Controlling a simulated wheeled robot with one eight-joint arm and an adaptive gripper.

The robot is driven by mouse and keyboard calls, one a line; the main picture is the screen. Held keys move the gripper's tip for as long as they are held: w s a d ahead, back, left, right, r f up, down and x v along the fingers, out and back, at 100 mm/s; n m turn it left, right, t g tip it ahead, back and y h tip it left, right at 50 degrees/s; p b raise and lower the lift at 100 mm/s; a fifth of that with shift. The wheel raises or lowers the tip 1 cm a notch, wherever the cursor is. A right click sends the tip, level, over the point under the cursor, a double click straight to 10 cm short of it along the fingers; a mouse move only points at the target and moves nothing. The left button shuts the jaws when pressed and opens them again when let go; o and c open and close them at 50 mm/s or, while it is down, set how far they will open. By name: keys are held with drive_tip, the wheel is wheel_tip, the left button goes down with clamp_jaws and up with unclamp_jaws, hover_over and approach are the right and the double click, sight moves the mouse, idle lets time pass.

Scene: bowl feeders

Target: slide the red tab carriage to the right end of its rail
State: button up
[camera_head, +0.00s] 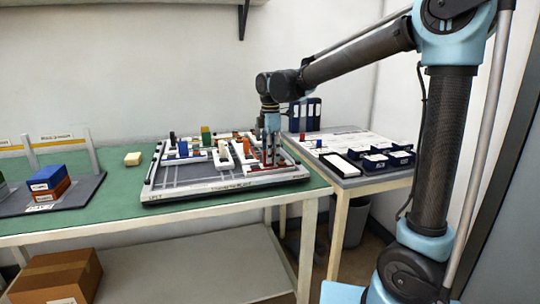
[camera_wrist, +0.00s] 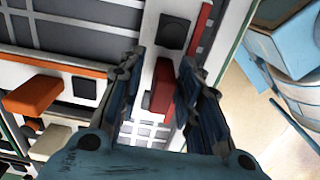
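The red tab carriage (camera_wrist: 163,88) shows in the wrist view as a red block on a white rail strip with dark square pads. My gripper (camera_wrist: 161,62) has one finger on each side of the red tab, with a narrow gap visible on both sides. It looks open around the tab, not closed on it. In the head view my gripper (camera_head: 271,150) points down over the right part of the white-framed board (camera_head: 225,186). Red parts of the rail show beside the fingers there, but the fingers partly hide the tab.
An orange tab (camera_wrist: 33,96) and a cream tab (camera_wrist: 50,142) sit to the left in the wrist view. A green block (camera_head: 206,135) stands at the board's back. A side table (camera_head: 375,178) with dark blue trays (camera_head: 376,163) stands to the right.

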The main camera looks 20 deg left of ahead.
drive_tip(key=shift+s, duration=0.25)
wheel_tip(320, 180, up, 12)
drive_tip(key=shift+w, duration=0.15)
idle(0.5)
drive_tip(key=s+d+f+m, duration=0.1)
drive_tip(key=d+f+m, duration=0.35)
drive_tip(key=d, duration=0.75)
drive_tip(key=s+d+f+m, duration=0.1)
drive_tip(key=d+f+m, duration=0.35)
drive_tip(key=d, duration=0.85)
drive_tip(key=s+d+f+m+t, duration=0.2)
drive_tip(key=s+d+f+m, duration=1.3)
drive_tip(key=d+f, duration=0.2)
drive_tip(key=shift+d+f, duration=0.2)
drive_tip(key=shift+d, duration=0.1)
